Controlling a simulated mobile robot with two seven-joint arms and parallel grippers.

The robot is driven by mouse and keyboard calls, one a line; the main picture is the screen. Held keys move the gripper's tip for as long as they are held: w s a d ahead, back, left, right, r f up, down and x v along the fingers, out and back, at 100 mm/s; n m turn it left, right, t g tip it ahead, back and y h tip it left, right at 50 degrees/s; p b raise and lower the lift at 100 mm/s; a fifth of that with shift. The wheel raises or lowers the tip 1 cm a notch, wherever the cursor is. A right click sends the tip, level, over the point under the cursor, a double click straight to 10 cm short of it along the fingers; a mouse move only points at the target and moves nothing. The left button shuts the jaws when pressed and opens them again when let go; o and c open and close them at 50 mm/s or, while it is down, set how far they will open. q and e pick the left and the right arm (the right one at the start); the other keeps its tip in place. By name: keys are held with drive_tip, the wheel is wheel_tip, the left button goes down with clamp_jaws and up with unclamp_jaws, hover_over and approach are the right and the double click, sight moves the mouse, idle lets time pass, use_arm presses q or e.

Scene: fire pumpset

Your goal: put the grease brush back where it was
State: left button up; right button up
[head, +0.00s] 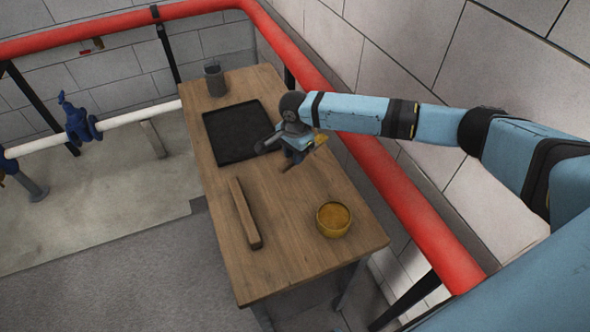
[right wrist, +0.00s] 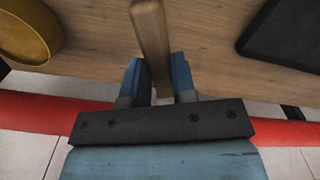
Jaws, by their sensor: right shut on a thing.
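My right gripper (head: 294,152) hangs over the right side of the wooden table, beside the black tray. In the right wrist view its two blue fingers (right wrist: 160,84) are closed on a wooden handle (right wrist: 151,35), which I take to be the grease brush. The handle reaches away from the fingers over the tabletop; the brush's other end cannot be made out clearly. A yellow bowl (head: 333,220) with brownish-yellow contents stands near the table's front right corner; it also shows in the right wrist view (right wrist: 28,32). My left gripper is not in view.
A flat black tray (head: 237,132) lies mid-table. A grey cup (head: 215,81) stands at the far end. A wooden bar (head: 244,212) lies near the left edge. A red pipe (head: 395,186) runs close along the table's right side. The tabletop between bar and bowl is clear.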

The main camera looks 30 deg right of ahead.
sight(295, 177)
wheel_tip(295, 177, down, 8)
drive_tip(key=shift+r, duration=0.25)
clamp_jaws()
drive_tip(key=o, duration=0.9)
unclamp_jaws()
wheel_tip(295, 177, up, 12)
drive_tip(key=shift+r, duration=0.1)
